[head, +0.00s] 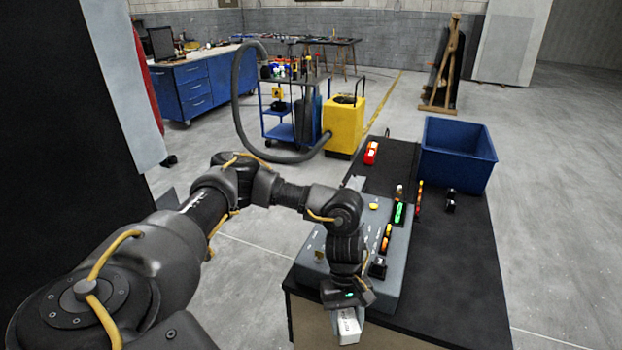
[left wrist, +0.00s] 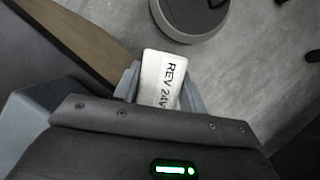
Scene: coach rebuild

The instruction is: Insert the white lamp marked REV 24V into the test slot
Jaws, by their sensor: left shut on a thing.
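The white lamp (head: 348,327) is a small white block at the bottom of the head view. In the left wrist view the lamp (left wrist: 162,78) shows black lettering reading REV 24V. My left gripper (head: 345,308) is shut on it, with a grey finger on each side. It holds the lamp at the near edge of the bench, beside the grey test panel (head: 400,250). The panel carries several coloured parts and small fittings. I cannot make out which opening is the test slot, and my left arm hides part of the panel. My right gripper is not in view.
A dark bench top (head: 460,260) holds the panel. A blue bin (head: 458,153) stands at its far right, a red item (head: 371,153) lies at the far left, and small black parts (head: 450,199) lie to the right. A yellow machine (head: 343,124) stands on the floor beyond.

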